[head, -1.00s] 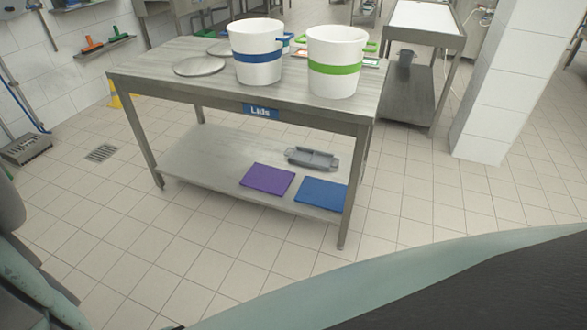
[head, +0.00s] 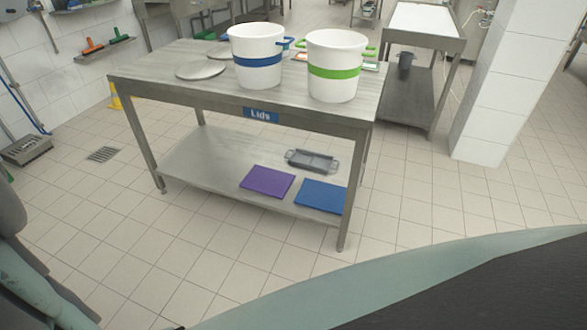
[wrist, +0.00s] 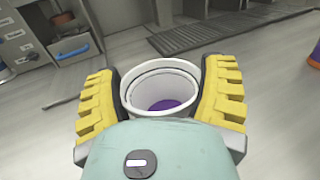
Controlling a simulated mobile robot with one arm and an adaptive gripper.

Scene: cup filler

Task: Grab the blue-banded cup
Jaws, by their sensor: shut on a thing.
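My gripper (wrist: 163,72) has two yellow ribbed fingers and is shut on a white cup (wrist: 150,84). One finger presses on each side of the cup. I look down into its open round mouth, and purple shows inside. The cup's outer side is mostly hidden by the fingers and my wrist, so I cannot tell whether it has a blue band. Neither the held cup nor my gripper shows in the head view. A white bucket-like vessel with a blue band (head: 257,61) stands upright on the steel table.
A green-banded white bucket (head: 334,72) stands beside the blue-banded one on the steel table (head: 180,88), which has a "Lids" label (head: 261,114). Purple (head: 267,181) and blue (head: 320,196) boards and a grey tray (head: 312,160) lie on its lower shelf. The tiled floor in front is clear.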

